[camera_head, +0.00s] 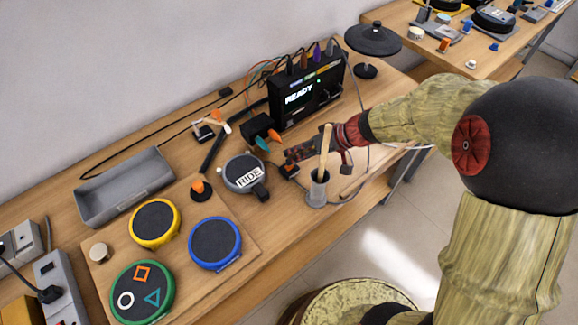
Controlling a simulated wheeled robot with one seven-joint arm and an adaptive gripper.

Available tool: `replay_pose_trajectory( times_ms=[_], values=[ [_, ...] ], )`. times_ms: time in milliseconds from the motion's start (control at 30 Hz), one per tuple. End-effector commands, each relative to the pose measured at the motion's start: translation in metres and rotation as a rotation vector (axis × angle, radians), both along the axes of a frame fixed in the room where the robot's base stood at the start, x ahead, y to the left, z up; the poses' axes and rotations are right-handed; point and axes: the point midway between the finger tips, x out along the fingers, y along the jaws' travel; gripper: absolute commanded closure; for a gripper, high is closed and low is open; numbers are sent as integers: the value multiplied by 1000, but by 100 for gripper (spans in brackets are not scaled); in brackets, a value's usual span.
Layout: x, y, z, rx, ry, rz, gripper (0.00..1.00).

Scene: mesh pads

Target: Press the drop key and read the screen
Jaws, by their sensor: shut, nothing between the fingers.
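The screen is the front of a black box (305,97) at the back of the table, and it shows the word READY. My gripper (291,156) is shut and empty over the table, in front of the box and right of the grey round pad. A small dark block with a bit of orange (289,171) lies just under my fingertips; I cannot tell whether they touch it. I cannot tell which thing is the drop key. The grey round pad (243,173) carries a label that seems to read RIDE.
Yellow (155,223), blue (215,243) and green (142,292) round pads lie on a wooden board at the left. A grey cup (317,188) with a wooden stick stands close beside my gripper. A grey tray (125,187) and a black cymbal-like disc (372,38) stand farther off.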

Motion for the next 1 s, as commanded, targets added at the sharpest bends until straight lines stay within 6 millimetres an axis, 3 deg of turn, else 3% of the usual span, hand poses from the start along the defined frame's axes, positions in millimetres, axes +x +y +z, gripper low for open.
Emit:
replay_pose_trajectory(
  times_ms=[1000],
  values=[
    [0, 0, -7, 0, -1, 1, 100]
  ],
)
